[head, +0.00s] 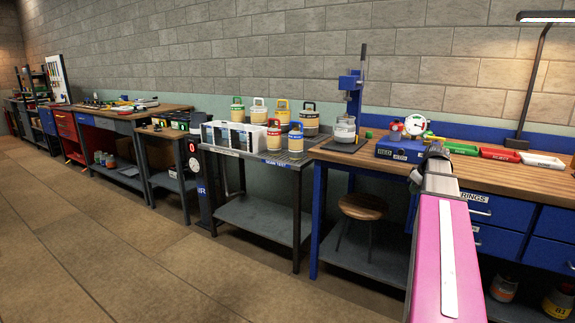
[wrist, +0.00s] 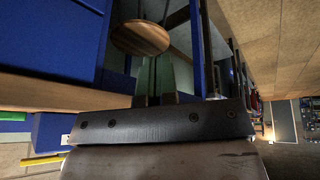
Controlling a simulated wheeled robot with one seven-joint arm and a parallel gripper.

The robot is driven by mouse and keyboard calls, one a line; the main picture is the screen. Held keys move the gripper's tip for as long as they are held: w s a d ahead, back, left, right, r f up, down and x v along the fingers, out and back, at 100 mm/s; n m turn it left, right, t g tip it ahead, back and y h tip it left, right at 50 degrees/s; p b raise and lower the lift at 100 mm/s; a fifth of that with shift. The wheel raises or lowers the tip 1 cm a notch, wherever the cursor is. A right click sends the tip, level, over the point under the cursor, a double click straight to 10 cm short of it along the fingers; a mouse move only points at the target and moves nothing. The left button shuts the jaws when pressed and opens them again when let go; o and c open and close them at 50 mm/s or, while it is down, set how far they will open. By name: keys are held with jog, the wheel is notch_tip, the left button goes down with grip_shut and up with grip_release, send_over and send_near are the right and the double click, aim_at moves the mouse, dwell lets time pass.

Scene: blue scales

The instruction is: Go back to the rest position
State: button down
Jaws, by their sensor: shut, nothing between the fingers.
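My arm with its pink link reaches from the bottom right of the head view toward the blue workbench (head: 490,165). My gripper (head: 437,150) is at the arm's far end, in front of the blue scale (head: 400,149) on that bench. It is shut and holds nothing. That view is upside down and shows the stool (wrist: 140,38) beyond the gripper.
A white dial gauge (head: 415,124), a red tray (head: 500,154) and a white tray (head: 541,160) are on the bench. A press (head: 352,85) with a canister stands to the left. Several canisters stand on the dark table (head: 300,160). The floor (head: 110,240) at left is clear.

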jog(key=s+a+f+m+g, duration=0.1)
jog(key=s+a+f+m, duration=0.1)
jog(key=s+a+f, duration=0.4)
jog(key=s+a+f+m+g, duration=0.1)
jog(key=s+a+f, duration=0.5)
jog(key=a+f, duration=0.6)
jog(key=s+a+f+m+g+h, duration=0.1)
jog(key=s+a+f+m+g, duration=0.1)
jog(key=s+a+f, duration=0.4)
jog(key=a+f, duration=0.4)
jog(key=a, duration=0.2)
jog(key=shift+s+a+m+g, duration=0.3)
jog(key=shift+s, duration=0.05)
